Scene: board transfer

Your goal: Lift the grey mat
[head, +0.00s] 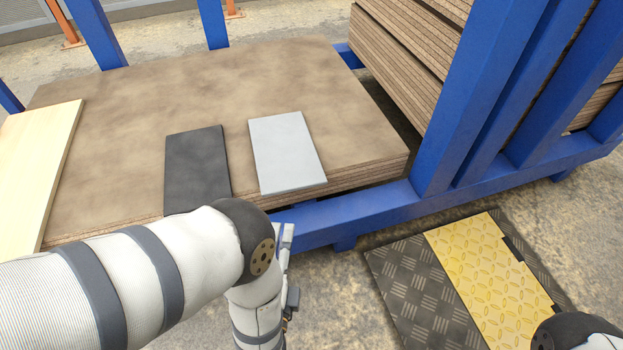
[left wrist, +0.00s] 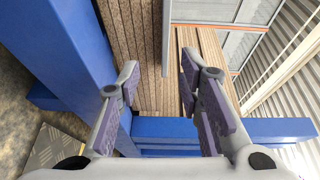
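The pale grey mat (head: 287,152) lies flat on the front part of the board stack in the head view, its near end at the stack's front edge. My left gripper is mostly hidden behind my own wrist in the head view, just below and in front of the mat's near end. In the left wrist view my left gripper (left wrist: 160,72) is open, its two fingers wide apart with nothing pinched. A thin pale strip (left wrist: 167,45) shows beyond the fingertips, perhaps the mat seen edge-on; I cannot be sure. My right gripper is not in view.
A dark mat (head: 197,165) lies just left of the grey one. A light wooden board (head: 35,165) lies at the far left of the board stack (head: 330,90). Blue posts (head: 480,95) and a blue rail (head: 375,205) stand close right. A black and yellow plate (head: 485,265) lies on the floor.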

